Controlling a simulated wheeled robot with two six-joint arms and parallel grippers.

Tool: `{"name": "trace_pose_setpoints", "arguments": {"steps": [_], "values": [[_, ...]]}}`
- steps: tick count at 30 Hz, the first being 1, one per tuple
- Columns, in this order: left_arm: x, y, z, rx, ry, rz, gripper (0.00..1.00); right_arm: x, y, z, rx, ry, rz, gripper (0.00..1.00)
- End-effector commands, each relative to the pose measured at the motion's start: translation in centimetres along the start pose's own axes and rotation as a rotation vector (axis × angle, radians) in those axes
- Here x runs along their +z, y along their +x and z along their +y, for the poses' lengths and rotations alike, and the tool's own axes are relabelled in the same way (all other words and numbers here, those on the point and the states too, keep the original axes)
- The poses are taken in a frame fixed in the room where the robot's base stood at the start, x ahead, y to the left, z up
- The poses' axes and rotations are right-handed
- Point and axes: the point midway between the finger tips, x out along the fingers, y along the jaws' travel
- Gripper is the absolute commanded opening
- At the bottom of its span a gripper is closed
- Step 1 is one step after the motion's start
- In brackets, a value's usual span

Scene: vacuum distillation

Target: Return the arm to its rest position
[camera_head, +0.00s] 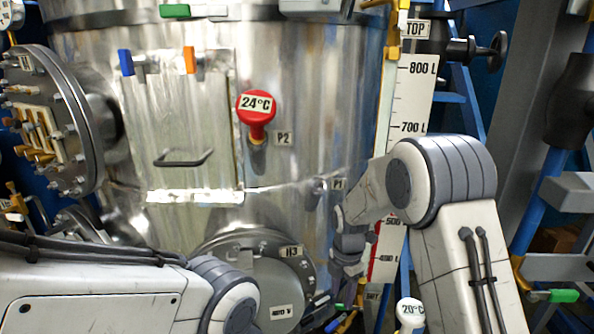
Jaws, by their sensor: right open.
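My right arm (455,240) rises from the bottom right, bends at a grey-banded joint and reaches left in front of the steel vessel. My right gripper (350,266) is small and partly lost against the vessel's lower right side, beside the round flange. It is open, and I see nothing held in it. I cannot tell whether it touches the vessel. My left arm (100,290) comes in from the left along the bottom edge, up to a grey-banded joint. My left gripper is out of view.
The large steel vessel (300,60) fills the middle. A red 24°C gauge (257,110) sticks out from it. A bolted flange (262,270) is low in front, and another (60,120) is at the left. A level scale (410,90) and a white 20°C gauge (410,311) stand near my right arm.

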Motion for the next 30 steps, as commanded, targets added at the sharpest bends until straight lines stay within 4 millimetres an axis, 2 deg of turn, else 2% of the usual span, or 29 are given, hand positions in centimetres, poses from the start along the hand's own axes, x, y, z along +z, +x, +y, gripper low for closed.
{"name": "trace_pose_setpoints", "arguments": {"steps": [5, 9, 15, 27, 29, 30], "values": [[0.0, 0.0, 0.0, 0.0, 0.0, 0.0, 0.5, 0.0, -2.6, -3.6, 0.052, 0.467, -0.01, 0.53], [0.0, 0.0, 0.0, 0.0, 0.0, 0.0, 0.5, -0.3, -4.3, -7.2, 0.101, 0.906, 0.001, 0.53], [0.0, 0.0, 0.0, 0.0, 0.0, 0.0, 0.5, -1.1, -5.6, -11.4, 0.16, 1.429, 0.039, 0.53], [0.0, 0.0, 0.0, 0.0, 0.0, 0.0, 0.5, -2.4, -6.4, -16.3, 0.218, 2.002, 0.117, 0.53], [0.0, 0.0, 0.0, 0.0, 0.0, 0.0, 0.5, -2.6, -6.4, -17.0, 0.225, 2.076, 0.13, 0.53], [0.0, 0.2, 0.0, 0.0, 0.0, 0.0, 0.5, -3.7, -6.6, -16.6, 0.214, 2.04, 0.133, 0.53]]}}
